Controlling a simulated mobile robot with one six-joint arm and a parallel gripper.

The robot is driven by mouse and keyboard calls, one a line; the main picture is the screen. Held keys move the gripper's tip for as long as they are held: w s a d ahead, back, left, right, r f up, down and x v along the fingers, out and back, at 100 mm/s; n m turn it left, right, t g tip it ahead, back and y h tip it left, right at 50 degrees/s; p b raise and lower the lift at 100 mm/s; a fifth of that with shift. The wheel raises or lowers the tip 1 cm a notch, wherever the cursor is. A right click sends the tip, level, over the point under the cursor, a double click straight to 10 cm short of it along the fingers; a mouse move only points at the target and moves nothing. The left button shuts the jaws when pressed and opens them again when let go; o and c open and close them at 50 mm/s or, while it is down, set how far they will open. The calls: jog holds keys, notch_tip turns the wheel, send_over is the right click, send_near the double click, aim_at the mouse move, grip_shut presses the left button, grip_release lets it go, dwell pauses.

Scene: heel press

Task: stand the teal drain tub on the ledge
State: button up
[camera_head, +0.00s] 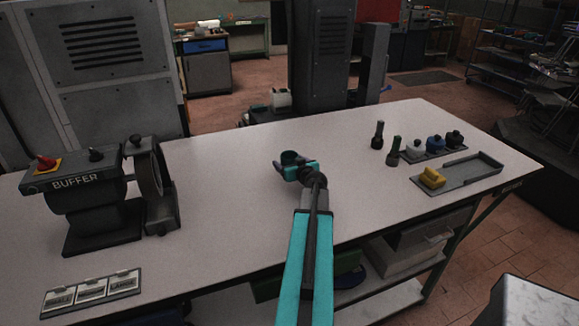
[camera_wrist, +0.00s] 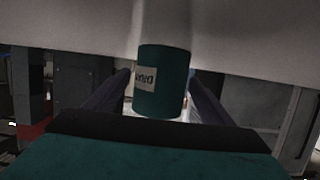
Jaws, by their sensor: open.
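The teal drain tub (camera_wrist: 162,75) is a small dark teal cylinder with a pale label, whose lettering I cannot read. In the head view the tub (camera_head: 289,157) is on or just over the middle of the white workbench, largely hidden by my gripper (camera_head: 291,166). In the wrist view the tub is between the two dark fingers of my gripper (camera_wrist: 160,88), which is open with a finger on either side. I cannot tell whether either finger touches it. I cannot make out which surface is the ledge.
The buffer machine (camera_head: 95,195) stands on the bench (camera_head: 225,230) at left, with label plates (camera_head: 92,290) in front. At right are dark green bottles (camera_head: 378,135), a holder with knobs (camera_head: 435,145) and a grey tray (camera_head: 472,170) with a yellow block (camera_head: 432,177). Bench around the tub is clear.

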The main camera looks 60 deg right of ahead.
jog(key=c, duration=1.2)
jog(key=shift+c, duration=0.2)
jog(key=shift+r, duration=0.2)
jog(key=shift+r+b, duration=0.7)
jog(key=shift+r, duration=0.35)
jog(key=s+a+b, duration=0.1)
jog(key=s+b, duration=0.1)
jog(key=s, duration=0.2)
jog(key=s+a+r+b, duration=0.1)
jog(key=s+a+b, duration=0.1)
jog(key=s, duration=0.2)
jog(key=s+a+r+b, duration=0.1)
jog(key=s+a+b, duration=0.1)
jog(key=s, duration=0.2)
jog(key=shift+s+a, duration=0.1)
jog(key=shift+s, duration=0.25)
jog(key=shift+w+b, duration=0.1)
jog(key=shift+b, duration=0.75)
jog(key=shift+b, duration=0.4)
jog(key=b, duration=0.3)
jog(key=shift+s, duration=0.3)
